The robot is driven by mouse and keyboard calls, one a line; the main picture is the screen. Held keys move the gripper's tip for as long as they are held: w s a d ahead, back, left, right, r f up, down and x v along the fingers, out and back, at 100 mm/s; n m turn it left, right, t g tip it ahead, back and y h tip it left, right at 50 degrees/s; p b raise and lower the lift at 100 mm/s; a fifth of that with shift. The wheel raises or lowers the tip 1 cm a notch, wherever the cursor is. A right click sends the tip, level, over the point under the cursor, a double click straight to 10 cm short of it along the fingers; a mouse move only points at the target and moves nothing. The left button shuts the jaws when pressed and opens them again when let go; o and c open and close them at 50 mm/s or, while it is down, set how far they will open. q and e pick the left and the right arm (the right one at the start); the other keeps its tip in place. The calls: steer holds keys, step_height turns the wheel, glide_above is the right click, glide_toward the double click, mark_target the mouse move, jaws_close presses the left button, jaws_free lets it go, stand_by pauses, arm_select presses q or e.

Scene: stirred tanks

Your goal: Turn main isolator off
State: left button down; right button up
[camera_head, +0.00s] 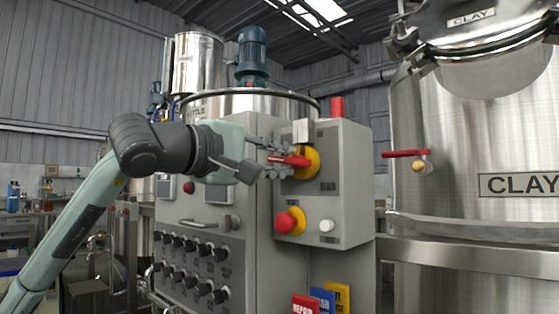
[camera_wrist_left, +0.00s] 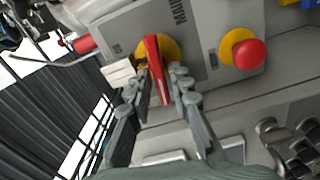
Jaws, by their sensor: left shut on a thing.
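The main isolator is a red handle (camera_head: 290,160) on a yellow round plate (camera_head: 313,163), on the front of a grey switch box (camera_head: 345,190). In the head view the handle lies about level, pointing left. My left gripper (camera_head: 276,160) comes in from the left and is shut on the handle. In the left wrist view the red handle (camera_wrist_left: 157,72) sits between the two fingers (camera_wrist_left: 163,85), with the yellow plate (camera_wrist_left: 172,48) behind it. The fingers partly cover the handle. My right gripper is not in view.
Below the isolator are a red emergency button (camera_head: 289,222) on yellow and a white button (camera_head: 327,226). A panel of black knobs (camera_head: 190,265) is at lower left. A steel tank marked CLAY (camera_head: 470,150) with a red-handled valve (camera_head: 406,154) stands right.

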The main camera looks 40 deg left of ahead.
arm_select(q)
steer(key=shift+f+n, duration=0.15)
steer(key=shift+n, duration=0.75)
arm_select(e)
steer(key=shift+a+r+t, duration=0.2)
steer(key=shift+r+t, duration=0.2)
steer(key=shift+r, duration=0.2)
arm_select(q)
steer(key=c, duration=1.6)
jaws_free()
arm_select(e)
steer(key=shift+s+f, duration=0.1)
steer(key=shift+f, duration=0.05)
arm_select(q)
steer(key=s, duration=0.8)
steer(key=s+a, duration=0.1)
steer(key=s, duration=0.3)
